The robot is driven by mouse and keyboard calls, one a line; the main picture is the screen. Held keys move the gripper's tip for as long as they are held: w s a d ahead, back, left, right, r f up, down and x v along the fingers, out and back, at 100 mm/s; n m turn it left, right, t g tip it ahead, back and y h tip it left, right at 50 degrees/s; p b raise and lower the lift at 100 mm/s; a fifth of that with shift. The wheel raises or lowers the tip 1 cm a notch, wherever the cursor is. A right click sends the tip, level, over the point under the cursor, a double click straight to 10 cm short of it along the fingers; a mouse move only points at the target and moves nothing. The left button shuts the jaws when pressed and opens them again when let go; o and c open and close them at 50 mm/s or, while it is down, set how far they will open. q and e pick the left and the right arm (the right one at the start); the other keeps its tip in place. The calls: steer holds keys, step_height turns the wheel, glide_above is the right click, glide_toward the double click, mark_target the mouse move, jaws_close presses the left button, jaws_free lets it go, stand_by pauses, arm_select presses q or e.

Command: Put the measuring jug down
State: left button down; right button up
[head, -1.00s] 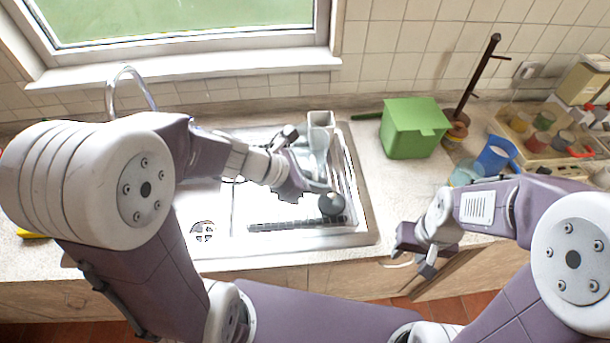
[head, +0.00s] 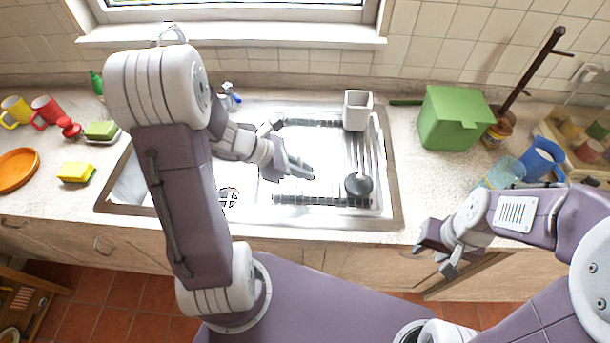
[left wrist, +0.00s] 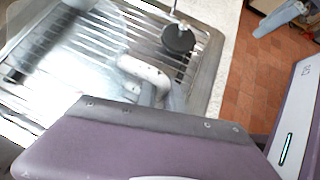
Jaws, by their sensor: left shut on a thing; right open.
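My left gripper (head: 304,172) is over the drainer side of the sink, its jaws shut. In the left wrist view a pale curved piece (left wrist: 145,72), like a handle, shows just beyond my gripper; I take it for part of the measuring jug. The jug's clear body is hard to make out, and in the head view my gripper and arm hide it. I cannot tell if it touches the drainer. My right gripper (head: 440,258) is open and empty at the counter's front edge.
A green box (head: 450,120), a clear container (head: 505,172) and a blue jug (head: 541,160) stand to the right. Mugs and sponges sit left.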

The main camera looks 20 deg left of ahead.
arm_select(q)
step_height(320, 180, down, 2)
steer(key=shift+f, duration=0.2)
steer(key=c, duration=1.9)
jaws_free()
steer(key=shift+f+b, duration=0.1)
steer(key=shift+b, duration=0.2)
steer(key=o, duration=0.4)
steer(key=shift+o, duration=0.2)
